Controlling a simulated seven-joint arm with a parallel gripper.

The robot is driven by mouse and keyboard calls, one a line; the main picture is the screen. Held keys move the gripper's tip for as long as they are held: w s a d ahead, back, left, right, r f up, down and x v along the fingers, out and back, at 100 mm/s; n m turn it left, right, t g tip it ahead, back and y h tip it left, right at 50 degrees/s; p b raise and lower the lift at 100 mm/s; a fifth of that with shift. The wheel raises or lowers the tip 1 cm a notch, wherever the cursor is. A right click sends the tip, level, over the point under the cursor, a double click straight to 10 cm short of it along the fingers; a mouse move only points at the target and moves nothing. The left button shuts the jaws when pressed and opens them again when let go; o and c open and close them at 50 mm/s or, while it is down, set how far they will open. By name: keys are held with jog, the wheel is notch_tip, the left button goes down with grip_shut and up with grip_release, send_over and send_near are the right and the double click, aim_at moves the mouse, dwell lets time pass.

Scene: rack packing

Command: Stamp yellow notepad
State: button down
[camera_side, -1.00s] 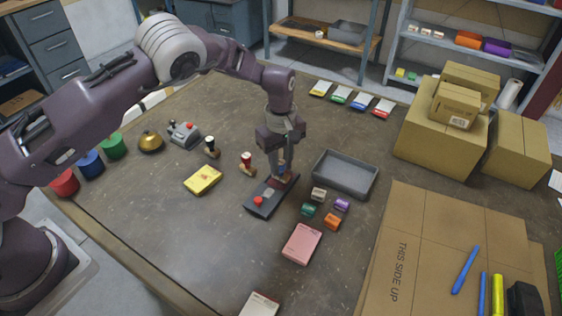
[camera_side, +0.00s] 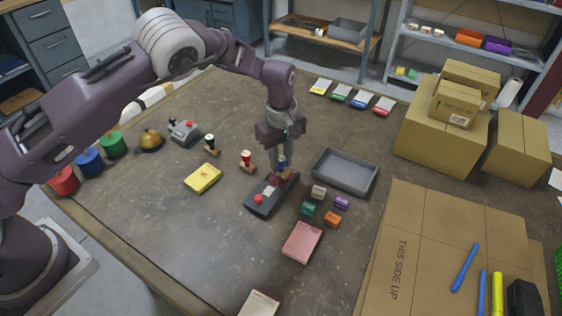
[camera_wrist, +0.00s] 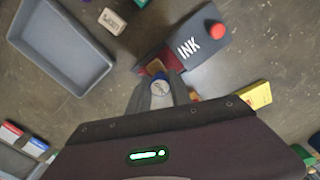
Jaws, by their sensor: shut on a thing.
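The yellow notepad (camera_side: 203,178) lies flat on the table, left of the ink pad; it also shows at the right of the wrist view (camera_wrist: 254,95). The dark ink pad (camera_side: 267,196) has a red knob and the word INK in the wrist view (camera_wrist: 207,37). My gripper (camera_side: 283,165) is shut on a stamp with a blue top (camera_side: 282,161), which stands upright over the reddish end of the ink pad. The stamp's blue top shows between the fingers in the wrist view (camera_wrist: 160,87). I cannot tell whether its base touches the pad.
A red-topped stamp (camera_side: 247,161) and a black-topped stamp (camera_side: 210,144) stand left of my gripper. A grey tray (camera_side: 345,188), small coloured blocks (camera_side: 332,219) and a pink notepad (camera_side: 302,241) are at the right. The table around the yellow notepad is mostly clear.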

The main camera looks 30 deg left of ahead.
jog(key=shift+r, duration=2.95)
jog(key=s+a+n, duration=0.5)
jog(key=a, duration=0.6)
jog(key=n, duration=0.4)
send_near(196, 181)
jog(key=shift+s+f, duration=0.1)
jog(key=shift+f, duration=1.4)
jog(key=shift+f, duration=0.6)
